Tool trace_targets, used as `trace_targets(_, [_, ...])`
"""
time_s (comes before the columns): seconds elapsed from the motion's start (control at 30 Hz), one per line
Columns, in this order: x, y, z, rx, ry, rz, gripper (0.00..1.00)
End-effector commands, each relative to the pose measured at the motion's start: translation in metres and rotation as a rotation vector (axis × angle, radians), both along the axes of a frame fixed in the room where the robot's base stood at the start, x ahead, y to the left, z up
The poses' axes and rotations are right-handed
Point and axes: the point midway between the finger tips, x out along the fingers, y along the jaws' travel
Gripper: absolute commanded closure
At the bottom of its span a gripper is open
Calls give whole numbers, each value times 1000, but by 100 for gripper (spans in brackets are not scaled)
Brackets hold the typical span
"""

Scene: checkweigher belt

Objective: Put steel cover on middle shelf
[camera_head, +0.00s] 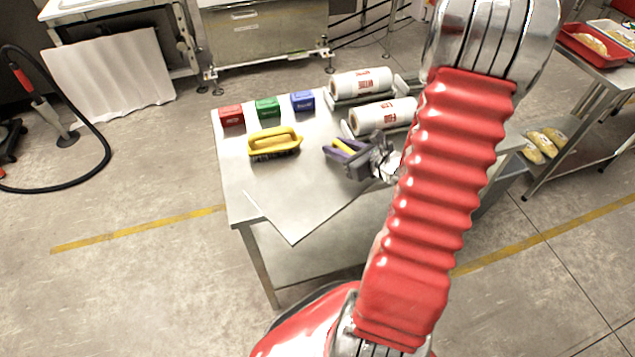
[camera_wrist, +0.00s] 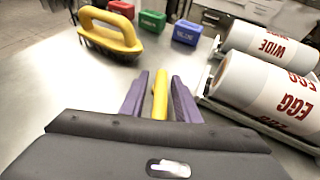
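My gripper (camera_head: 335,149) is above the steel table, with its two purple fingers apart. A narrow yellow piece (camera_wrist: 160,95) shows between the fingers in the wrist view, with small gaps beside it. I cannot tell whether it belongs to the gripper. A flat grey sheet (camera_head: 290,222), possibly the steel cover, lies at the table's front with one corner sticking out past the edge. It is apart from the gripper. No shelf is clearly recognisable as the middle one. A lower shelf (camera_head: 310,262) shows under the table, and my arm hides part of the right side.
A yellow-handled brush (camera_head: 274,142) stands on the table (camera_head: 232,185). Red (camera_head: 231,115), green (camera_head: 267,107) and blue (camera_head: 302,100) blocks are behind it. Two labelled white rolls (camera_head: 383,116) lie on the right. A side bench (camera_head: 590,80) holds trays; the floor at left is mostly clear.

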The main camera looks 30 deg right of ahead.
Motion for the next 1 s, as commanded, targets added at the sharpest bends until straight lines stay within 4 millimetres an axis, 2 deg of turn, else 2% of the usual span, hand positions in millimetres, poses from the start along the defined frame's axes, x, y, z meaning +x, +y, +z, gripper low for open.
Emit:
trace_targets(0.07, [0,0,0,0,0,0,77])
trace_targets(0.4, [0,0,0,0,0,0,100])
trace_targets(1.0, [0,0,0,0,0,0,100])
